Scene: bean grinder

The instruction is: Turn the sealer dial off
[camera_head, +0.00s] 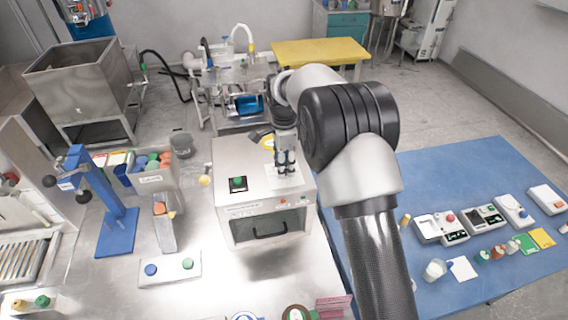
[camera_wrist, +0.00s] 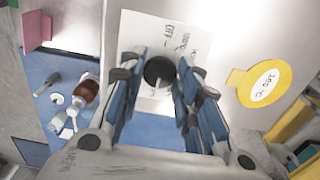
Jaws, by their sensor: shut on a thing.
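The sealer is a pale metal box (camera_head: 238,165) in the middle of the bench, with a front handle and a green button on its top. My gripper (camera_head: 285,160) points down onto the right part of its top, over a white label (camera_head: 292,181). In the wrist view the black round dial (camera_wrist: 159,72) sits on the white label (camera_wrist: 138,38), which has dark lettering that seems to include "OFF". My gripper's blue-padded fingers (camera_wrist: 160,80) stand on both sides of the dial and are shut on it. In the head view the gripper hides the dial.
A yellow round tag (camera_wrist: 265,84) marked 160 °C lies beside the label. A blue press (camera_head: 118,225), a box of coloured items (camera_head: 150,179) and a two-button panel (camera_head: 168,269) stand to the left. A blue table (camera_head: 450,180) with small devices is at right.

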